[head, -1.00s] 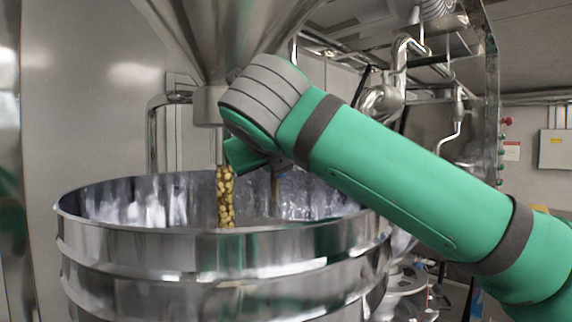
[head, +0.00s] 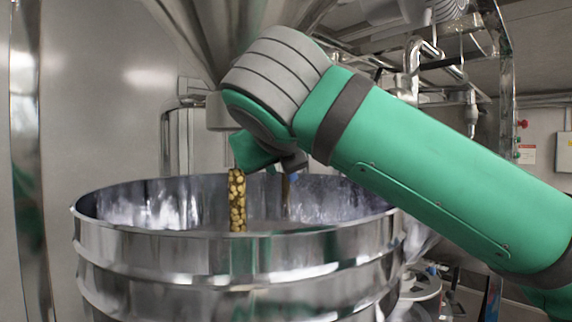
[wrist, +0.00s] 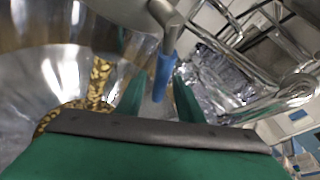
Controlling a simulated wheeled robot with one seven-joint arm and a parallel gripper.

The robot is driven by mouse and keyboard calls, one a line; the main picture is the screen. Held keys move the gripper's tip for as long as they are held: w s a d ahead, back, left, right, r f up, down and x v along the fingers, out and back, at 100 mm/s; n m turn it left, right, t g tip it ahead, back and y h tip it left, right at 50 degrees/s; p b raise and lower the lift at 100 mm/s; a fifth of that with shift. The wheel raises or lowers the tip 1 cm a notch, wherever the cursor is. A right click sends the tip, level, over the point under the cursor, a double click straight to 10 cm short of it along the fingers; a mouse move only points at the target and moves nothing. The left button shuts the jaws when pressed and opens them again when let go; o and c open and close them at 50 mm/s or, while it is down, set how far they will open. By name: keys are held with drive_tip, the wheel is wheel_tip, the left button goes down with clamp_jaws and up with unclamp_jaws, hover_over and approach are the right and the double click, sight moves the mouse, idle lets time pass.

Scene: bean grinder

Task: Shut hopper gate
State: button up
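The metal hopper (head: 200,35) narrows to a short outlet (head: 218,110). A column of pale beans (head: 238,200) falls from below it into the large round steel vessel (head: 210,260). The wrist view also shows the bean stream (wrist: 99,80). A blue-ended handle (wrist: 164,75) on a metal lever (wrist: 170,22) shows in the wrist view, probably the gate handle. My gripper (wrist: 160,85) is open, with its green fingers on either side of the handle and gaps still visible. In the head view my own arm hides the gate and most of the gripper.
Steel pipes (head: 412,68) and equipment stand behind and right of the vessel. The vessel's raised rim lies below my wrist. A flat metal wall (head: 100,100) closes the left side.

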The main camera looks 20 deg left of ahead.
drive_tip(key=v, duration=0.6)
drive_tip(key=shift+s, duration=0.35)
drive_tip(key=shift+r, duration=0.1)
